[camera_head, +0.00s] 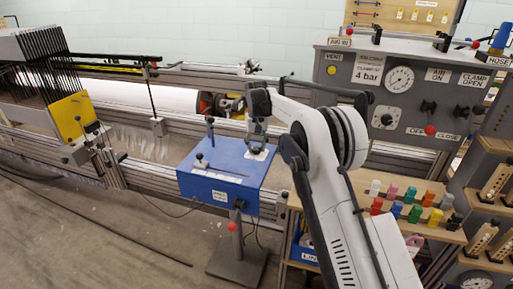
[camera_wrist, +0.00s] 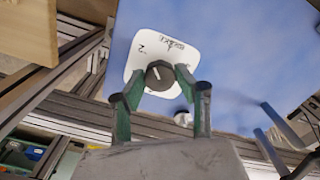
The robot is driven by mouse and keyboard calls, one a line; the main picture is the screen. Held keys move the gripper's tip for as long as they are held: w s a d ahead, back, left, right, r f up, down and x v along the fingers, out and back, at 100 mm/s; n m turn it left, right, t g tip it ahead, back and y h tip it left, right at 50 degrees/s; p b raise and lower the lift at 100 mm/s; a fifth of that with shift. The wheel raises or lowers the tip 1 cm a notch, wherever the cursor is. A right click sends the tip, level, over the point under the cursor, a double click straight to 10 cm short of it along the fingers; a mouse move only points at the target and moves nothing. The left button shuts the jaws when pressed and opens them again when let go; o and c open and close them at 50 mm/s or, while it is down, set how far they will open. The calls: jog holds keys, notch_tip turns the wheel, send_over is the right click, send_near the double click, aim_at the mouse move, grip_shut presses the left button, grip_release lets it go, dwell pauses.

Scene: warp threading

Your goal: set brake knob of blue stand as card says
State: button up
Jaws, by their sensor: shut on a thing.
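The blue stand (camera_head: 235,172) is a blue box on a post in the middle of the head view. Its top fills much of the wrist view (camera_wrist: 230,50). A white dial plate (camera_wrist: 172,48) lies on it, with the word BRAKE and a digit that looks like 2; other marks are not readable. The dark round brake knob (camera_wrist: 157,76) sits at the plate's lower part and has a white pointer line. My gripper (camera_wrist: 160,88) is shut on the knob, with one green-padded finger on each side. In the head view my gripper (camera_head: 256,143) hides the knob. I cannot make out a brake card.
Small levers stand on the stand's left side (camera_head: 205,140). A grey panel (camera_head: 395,90) with a gauge and a "4 bar" sign is at the right. Coloured pegs (camera_head: 410,205) stand on a wooden rack below it. The floor (camera_head: 90,240) at left front is clear except for cables.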

jog(key=m, duration=0.4)
jog(key=shift+m, duration=0.3)
jog(key=m, duration=1)
jog(key=shift+m, duration=0.4)
jog(key=m, duration=0.4)
jog(key=shift+m, duration=0.4)
jog(key=o, duration=1.1)
jog(key=shift+o, duration=0.2)
